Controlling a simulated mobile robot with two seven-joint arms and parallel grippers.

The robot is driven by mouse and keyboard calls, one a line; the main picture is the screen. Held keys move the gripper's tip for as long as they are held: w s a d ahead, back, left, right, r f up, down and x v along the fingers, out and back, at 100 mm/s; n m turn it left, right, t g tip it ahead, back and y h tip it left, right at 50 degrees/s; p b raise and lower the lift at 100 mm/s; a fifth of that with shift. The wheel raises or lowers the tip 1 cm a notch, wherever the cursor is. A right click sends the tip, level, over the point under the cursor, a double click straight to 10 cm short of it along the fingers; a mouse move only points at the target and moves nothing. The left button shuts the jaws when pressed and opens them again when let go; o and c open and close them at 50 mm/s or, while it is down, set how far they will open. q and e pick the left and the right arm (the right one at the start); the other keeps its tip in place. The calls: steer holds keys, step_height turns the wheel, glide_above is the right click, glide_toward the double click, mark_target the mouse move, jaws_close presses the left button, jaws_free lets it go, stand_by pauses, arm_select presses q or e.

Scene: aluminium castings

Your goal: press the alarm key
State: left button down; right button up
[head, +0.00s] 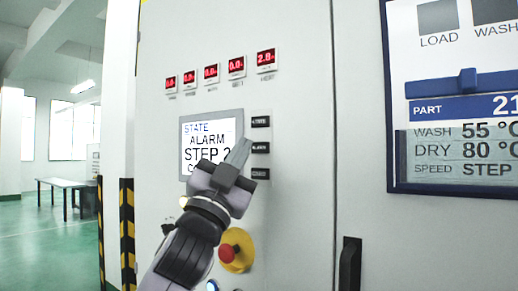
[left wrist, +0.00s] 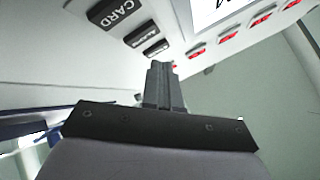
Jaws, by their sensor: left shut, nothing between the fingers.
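Three dark keys stand in a column right of the display (head: 208,130) on the pale cabinet. The middle one, the alarm key (head: 261,148), seems to read ALARM; it also shows in the left wrist view (left wrist: 143,33) between two others. The bottom key (head: 260,173) reads CARD in the left wrist view (left wrist: 115,14). My left gripper (head: 240,146) is shut and empty, its tips just left of the middle key in the head view. In the left wrist view the tips (left wrist: 160,66) lie just below the key farthest from CARD. I cannot tell whether they touch the panel.
A red emergency button on a yellow base (head: 236,250) sits below my gripper. Several red number readouts (head: 211,73) run above the display. A blue-framed board (head: 450,180) hangs at right, above a black door handle (head: 350,265). A striped post (head: 127,230) stands at left.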

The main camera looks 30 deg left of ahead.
arm_select(q)
steer(key=shift+w+d, duration=0.1)
steer(key=shift+w, duration=0.6)
steer(key=shift+w, duration=0.15)
stand_by(1.5)
steer(key=shift+w, duration=0.25)
steer(key=shift+w, duration=0.4)
stand_by(0.6)
steer(key=shift+s, duration=0.8)
steer(key=shift+s+a, duration=0.15)
steer(key=shift+s, duration=1.1)
steer(key=shift+s+a, duration=0.1)
steer(key=shift+s, duration=1.15)
